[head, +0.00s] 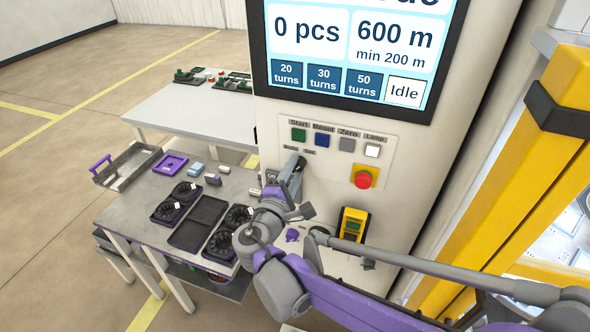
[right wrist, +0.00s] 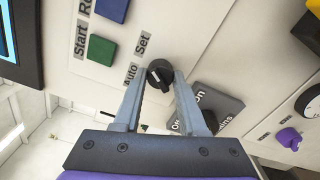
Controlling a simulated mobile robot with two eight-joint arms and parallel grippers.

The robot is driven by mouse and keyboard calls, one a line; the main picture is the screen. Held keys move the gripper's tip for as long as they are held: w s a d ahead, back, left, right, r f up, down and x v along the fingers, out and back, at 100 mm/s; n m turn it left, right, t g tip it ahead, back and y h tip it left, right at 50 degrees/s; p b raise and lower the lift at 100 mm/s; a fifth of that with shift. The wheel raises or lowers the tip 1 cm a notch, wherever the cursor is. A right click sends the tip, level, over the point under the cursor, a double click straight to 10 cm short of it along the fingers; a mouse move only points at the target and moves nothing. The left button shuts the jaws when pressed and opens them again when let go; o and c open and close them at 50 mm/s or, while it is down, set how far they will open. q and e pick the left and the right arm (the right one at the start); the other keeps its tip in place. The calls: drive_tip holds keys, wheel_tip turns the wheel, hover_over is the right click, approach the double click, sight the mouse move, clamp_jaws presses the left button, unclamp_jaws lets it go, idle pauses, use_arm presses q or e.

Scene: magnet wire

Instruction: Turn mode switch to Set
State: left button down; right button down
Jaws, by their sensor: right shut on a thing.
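The mode switch (right wrist: 160,73) is a round black knob with a white mark, on the cream machine panel beside the "Auto" and "Set" labels in the right wrist view. I cannot tell for certain which label the mark points at. My right gripper (right wrist: 160,82) is shut on the knob, one finger on each side. In the head view my right gripper (head: 297,166) reaches the panel just below the "Auto" and "Set" labels and hides the knob. My left gripper is not in view.
Above the switch are the green Start button (head: 299,135), blue Reset, grey Zero and white Lamp buttons. A red emergency button (head: 362,179) is to the right. The screen (head: 405,91) reads "Idle". A table (head: 130,215) with black trays is on the left.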

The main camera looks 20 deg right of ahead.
drive_tip(key=shift+c, duration=2.3)
unclamp_jaws()
drive_tip(key=shift+s, duration=0.1)
drive_tip(key=b+v, duration=0.1)
drive_tip(key=v, duration=0.9)
drive_tip(key=shift+s+a, duration=0.25)
drive_tip(key=shift+a, duration=0.05)
drive_tip(key=shift+d, duration=0.1)
